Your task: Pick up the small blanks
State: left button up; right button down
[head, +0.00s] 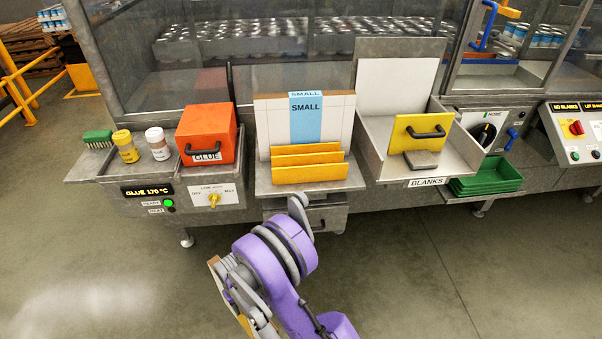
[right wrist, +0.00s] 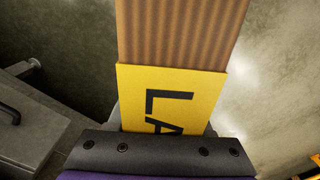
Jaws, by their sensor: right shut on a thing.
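The small blanks (head: 270,130) stand upright as a pale stack with a blue band (head: 306,118) marked SMALL, in a grey rack behind yellow slats (head: 308,172). My right gripper (right wrist: 161,132) is shut on a brown corrugated bundle (right wrist: 180,30) with a yellow band (right wrist: 185,95). The band shows the letters "LA"; the rest is hidden by the gripper. In the head view the bundle's brown edge (head: 214,270) shows low, left of my purple arm, in front of the machine and apart from the small blanks. My left gripper is not in view.
The BLANKS tray (head: 464,158), with a yellow handled plate (head: 420,133), is right of the rack. An orange GLUE box (head: 208,130), two jars and a green brush (head: 97,138) are left. Green trays (head: 487,178) sit lower right. The floor in front is clear.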

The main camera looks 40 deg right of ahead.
aim_at(311, 117)
jog(key=k+l+u, duration=0.2)
jog(key=l, duration=0.2)
jog(key=k+l+u, duration=0.15)
jog(key=l, duration=0.2)
jog(key=k+l, duration=0.2)
jog(key=l, duration=0.2)
jog(key=k+l+u, duration=0.1)
jog(key=l, duration=0.3)
jog(key=k+l, duration=0.3)
jog(key=k+l+u, duration=0.1)
jog(key=l, duration=0.35)
jog(key=k, duration=0.1)
